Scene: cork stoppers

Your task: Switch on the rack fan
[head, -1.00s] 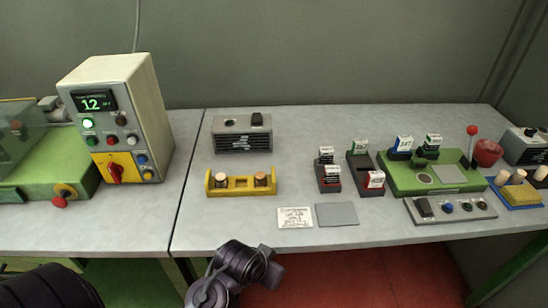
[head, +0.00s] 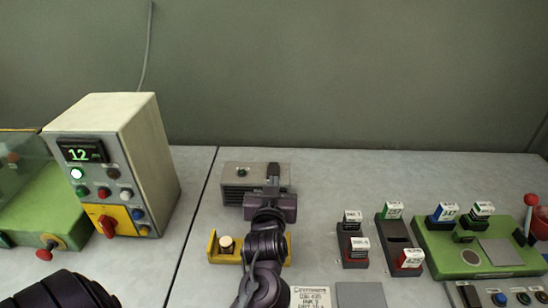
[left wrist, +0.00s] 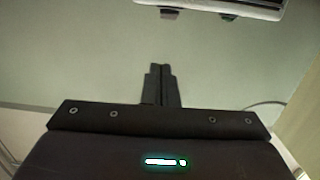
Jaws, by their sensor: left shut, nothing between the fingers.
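The rack fan is a grey box with a dark slotted front (head: 236,195), standing at the back of the bench in the head view. A small round greenish lamp (head: 243,171) sits on its top at the left; I cannot tell if it is lit. My left gripper (head: 273,171) is over the right part of the box, with its fingers together and empty. It hides the black switch there, so the switch's position and any contact cannot be told. The left wrist view shows the closed fingertips (left wrist: 160,68) against a pale green-grey background. My right gripper is out of view.
A yellow holder (head: 212,247) with a cork stands in front of the fan, partly behind my arm. A control cabinet (head: 150,140) stands at left. Dark card holders (head: 398,233) and a green fixture (head: 430,248) are at right. The bench right of the fan is clear.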

